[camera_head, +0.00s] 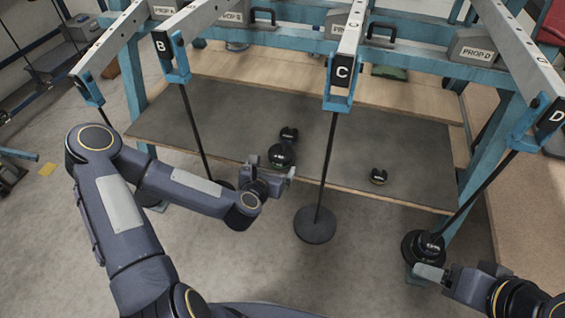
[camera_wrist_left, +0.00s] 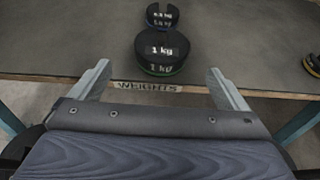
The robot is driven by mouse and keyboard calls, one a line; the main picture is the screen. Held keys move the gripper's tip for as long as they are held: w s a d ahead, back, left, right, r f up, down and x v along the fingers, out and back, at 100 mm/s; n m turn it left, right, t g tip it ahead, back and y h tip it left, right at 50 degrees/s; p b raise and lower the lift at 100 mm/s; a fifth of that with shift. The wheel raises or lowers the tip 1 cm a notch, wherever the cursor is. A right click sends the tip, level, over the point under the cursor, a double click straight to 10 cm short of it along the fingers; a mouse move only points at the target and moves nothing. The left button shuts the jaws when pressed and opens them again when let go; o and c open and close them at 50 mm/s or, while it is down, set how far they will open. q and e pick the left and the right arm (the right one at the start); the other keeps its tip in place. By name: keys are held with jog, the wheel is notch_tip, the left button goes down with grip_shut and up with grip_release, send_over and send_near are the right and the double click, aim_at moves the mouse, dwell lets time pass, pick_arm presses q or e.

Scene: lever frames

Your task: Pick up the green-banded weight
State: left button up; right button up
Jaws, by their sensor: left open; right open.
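The green-banded weight (camera_wrist_left: 162,54) is a black disc marked "1 kg" with a green rim line near its base. It lies on the dark mat close to the front edge; the head view also shows it (camera_head: 281,155). My left gripper (camera_head: 272,169) is open and empty at the front edge of the shelf, just short of the weight. In the left wrist view the weight appears ahead of and between the two fingers, apart from them. My right gripper (camera_head: 448,273) is open and empty at the lower right, near the hanger under D.
A smaller blue-banded weight (camera_wrist_left: 162,16) sits right behind the green one. A yellow-banded weight (camera_wrist_left: 313,65) lies to the right. Hanging rods under lever B (camera_head: 195,120) and lever C (camera_head: 327,160) flank my left gripper. The mat (camera_head: 400,150) has free room.

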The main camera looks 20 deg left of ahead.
aim_at(279, 158)
pick_arm(q)
jog(key=b+x, duration=0.1)
jog(key=x, duration=0.5)
jog(key=shift+w+d+f+b, duration=0.2)
jog(key=shift+f+b, duration=0.1)
jog(key=shift+b, duration=0.1)
jog(key=shift+w+f, duration=0.1)
jog(key=shift+w, duration=0.45)
jog(key=c, duration=1.6)
jog(key=shift+o, duration=0.2)
